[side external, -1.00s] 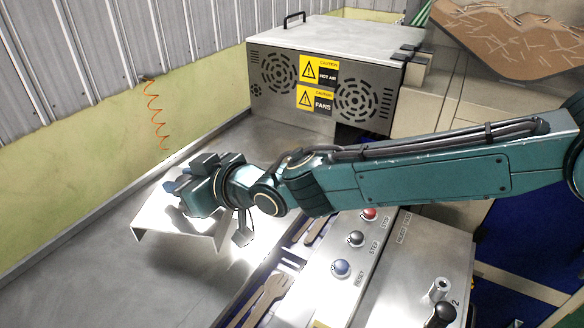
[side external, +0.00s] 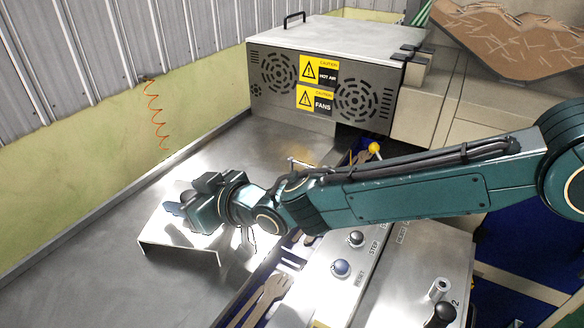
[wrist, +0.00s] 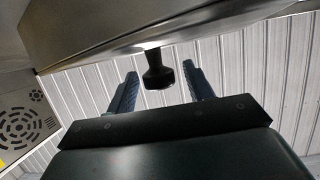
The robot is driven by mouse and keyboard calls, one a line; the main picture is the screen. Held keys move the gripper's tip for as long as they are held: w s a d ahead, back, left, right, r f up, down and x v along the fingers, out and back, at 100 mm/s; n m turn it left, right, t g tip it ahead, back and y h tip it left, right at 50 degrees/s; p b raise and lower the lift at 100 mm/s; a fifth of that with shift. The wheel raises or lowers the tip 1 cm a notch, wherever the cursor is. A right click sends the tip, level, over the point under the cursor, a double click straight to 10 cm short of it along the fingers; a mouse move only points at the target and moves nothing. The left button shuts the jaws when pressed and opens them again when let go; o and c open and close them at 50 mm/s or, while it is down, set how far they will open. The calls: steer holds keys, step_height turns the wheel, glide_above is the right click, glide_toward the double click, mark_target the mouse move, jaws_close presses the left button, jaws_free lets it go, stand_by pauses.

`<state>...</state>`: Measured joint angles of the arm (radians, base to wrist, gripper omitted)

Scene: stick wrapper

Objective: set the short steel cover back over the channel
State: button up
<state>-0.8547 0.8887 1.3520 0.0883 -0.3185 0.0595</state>
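The short steel cover (side external: 178,246) is a bright bent sheet with a folded front lip, on the steel table left of the channel. My gripper (side external: 182,204) is over it, hiding part of its top. In the wrist view, the cover's black knob (wrist: 158,78) is between my two blue fingers, with a visible gap on each side. The cover's underside or face (wrist: 130,25) fills the top of that view. The channel (side external: 250,301) runs beside the control panel, uncovered here, with wooden cutlery in it. My arm hides its middle stretch.
A steel hot-air box (side external: 320,75) with fan grilles stands at the back over the channel's far end. The steel table (side external: 90,270) is clear at left.

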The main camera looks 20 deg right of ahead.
steer(key=shift+r, duration=0.15)
steer(key=shift+s+d+r, duration=0.2)
steer(key=shift+s+d, duration=0.15)
steer(key=v, duration=1.1)
stand_by(0.7)
